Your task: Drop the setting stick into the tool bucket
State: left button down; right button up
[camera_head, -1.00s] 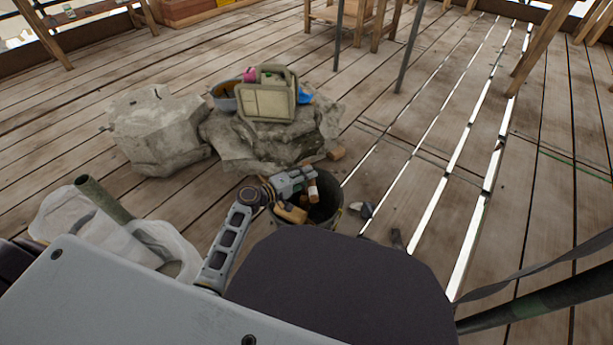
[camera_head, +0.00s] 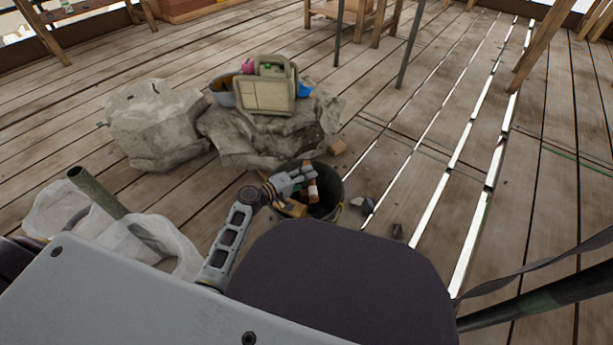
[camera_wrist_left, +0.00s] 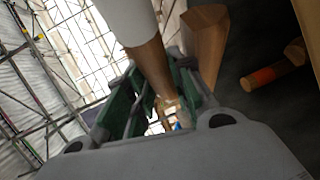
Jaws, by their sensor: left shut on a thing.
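The setting stick (camera_head: 312,190) is a short wooden piece with a pale end. My left gripper (camera_head: 309,175) is shut on it and holds it over the mouth of the dark tool bucket (camera_head: 336,186). In the left wrist view the stick (camera_wrist_left: 151,62) stands between the green-padded fingers (camera_wrist_left: 160,95), its white end towards the top edge. Other wooden tools, including a handle (camera_wrist_left: 204,45) and a piece with an orange band (camera_wrist_left: 265,76), show beside it. My arm and gripper hide part of the bucket. My right gripper is not in view.
A larger stone block (camera_head: 155,125) stands left. Dark fragments (camera_head: 397,231) and a small wood block (camera_head: 337,148) lie near the bucket. Plank floor on the right is mostly clear.

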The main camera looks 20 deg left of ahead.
pick_arm(q)
jog(key=c, duration=1.1)
grip_release()
jog(key=shift+c, duration=0.2)
jog(key=shift+v, duration=6.05)
jog(key=shift+r, duration=0.1)
